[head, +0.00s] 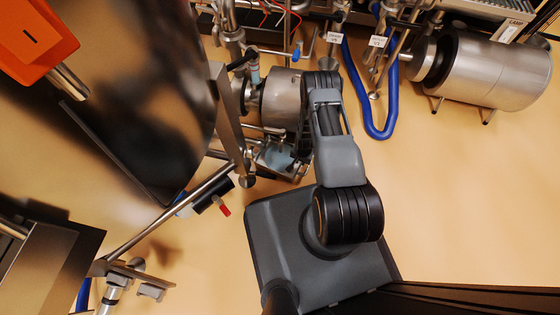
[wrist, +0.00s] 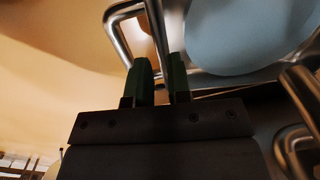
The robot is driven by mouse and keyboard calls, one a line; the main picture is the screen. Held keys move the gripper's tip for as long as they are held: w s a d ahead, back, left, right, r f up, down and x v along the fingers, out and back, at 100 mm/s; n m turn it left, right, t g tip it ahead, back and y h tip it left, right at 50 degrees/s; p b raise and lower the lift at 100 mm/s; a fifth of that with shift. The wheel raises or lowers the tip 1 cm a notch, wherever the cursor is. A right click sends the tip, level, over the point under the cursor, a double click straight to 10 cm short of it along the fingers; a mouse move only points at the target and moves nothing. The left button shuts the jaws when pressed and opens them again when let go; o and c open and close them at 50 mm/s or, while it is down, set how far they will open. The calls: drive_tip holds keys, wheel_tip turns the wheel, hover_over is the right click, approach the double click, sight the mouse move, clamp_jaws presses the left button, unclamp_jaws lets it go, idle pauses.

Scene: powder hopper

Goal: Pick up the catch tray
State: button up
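The catch tray (head: 287,172) is a small metal tray low under the steel machine, partly hidden by pipes and my arm in the head view. In the wrist view its metal rim (wrist: 230,82) surrounds a pale blue round surface (wrist: 245,35), with a bent bar handle (wrist: 113,28) at the left. My gripper (wrist: 161,72) is at the tray's near left corner. Its two dark green fingers stand slightly apart, with a metal bar of the tray showing between them. I cannot tell whether they press on it. The head view hides the fingers behind my arm.
A large shiny vessel (head: 140,80) fills the upper left, with a slanted steel leg (head: 170,215) below it. A blue hose (head: 375,130) and a steel motor (head: 500,75) are at upper right. In the wrist view, a metal bar (wrist: 303,95) is close at right. Floor at right is clear.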

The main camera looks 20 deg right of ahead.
wheel_tip(320, 180, down, 5)
drive_tip(key=b, duration=0.2)
drive_tip(key=shift+b, duration=0.3)
drive_tip(key=shift+r, duration=0.15)
clamp_jaws()
idle(0.9)
